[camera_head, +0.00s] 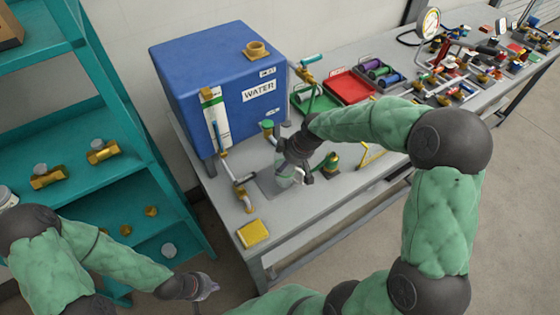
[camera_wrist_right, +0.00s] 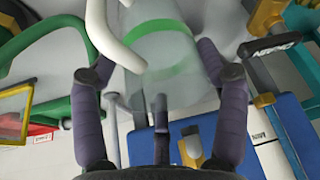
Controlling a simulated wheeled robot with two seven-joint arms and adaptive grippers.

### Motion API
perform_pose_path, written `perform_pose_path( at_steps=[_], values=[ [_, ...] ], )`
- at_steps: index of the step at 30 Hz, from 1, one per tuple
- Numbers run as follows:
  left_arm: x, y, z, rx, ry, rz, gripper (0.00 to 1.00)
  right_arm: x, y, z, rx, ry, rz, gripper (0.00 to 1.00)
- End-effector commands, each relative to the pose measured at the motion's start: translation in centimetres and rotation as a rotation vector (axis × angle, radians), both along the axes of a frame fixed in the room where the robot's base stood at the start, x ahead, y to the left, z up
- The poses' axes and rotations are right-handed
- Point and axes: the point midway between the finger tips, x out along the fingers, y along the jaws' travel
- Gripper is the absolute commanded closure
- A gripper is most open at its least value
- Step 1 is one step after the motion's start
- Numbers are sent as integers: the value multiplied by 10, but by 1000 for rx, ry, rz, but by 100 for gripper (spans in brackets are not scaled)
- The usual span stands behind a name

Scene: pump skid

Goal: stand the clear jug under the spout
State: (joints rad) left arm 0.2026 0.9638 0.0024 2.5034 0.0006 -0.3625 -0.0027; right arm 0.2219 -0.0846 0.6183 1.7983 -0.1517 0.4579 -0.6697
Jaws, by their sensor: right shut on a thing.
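The clear jug (camera_head: 286,177) is at the grey bench's front, beside the blue water tank (camera_head: 225,85), partly hidden by my right gripper (camera_head: 296,165). I cannot tell if the jug touches the bench. My left gripper (camera_head: 202,287) is low, away from the bench, its finger opening unclear.
Brass pipework (camera_head: 240,188) stands left of the jug. A yellow block (camera_head: 253,234) lies at the bench's front corner. A green-and-brass fitting (camera_head: 331,162) is right of the jug. Red tray (camera_head: 349,87) and green tray (camera_head: 314,103) lie behind. A teal shelf (camera_head: 110,130) stands left.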

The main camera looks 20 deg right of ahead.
Motion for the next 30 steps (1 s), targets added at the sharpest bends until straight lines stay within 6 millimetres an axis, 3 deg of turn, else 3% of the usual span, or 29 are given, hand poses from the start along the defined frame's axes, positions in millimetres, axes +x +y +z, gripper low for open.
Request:
perform_pose_path(
  at_steps=[5,8,19,20,22,30],
  values=[
    [0,0,-4,0,0,0,100,26,16,-1,0,-1,5,59],
    [0,0,-8,0,0,0,100,23,14,-15,0,1,0,59],
    [0,0,-10,0,0,0,100,23,13,-18,0,-1,1,59],
    [0,0,-10,0,0,0,100,23,13,-18,0,0,1,23],
    [0,0,-9,0,0,0,100,23,13,-17,0,0,1,3],
    [0,0,-9,0,0,0,100,23,13,-17,0,0,1,1]
  ],
)
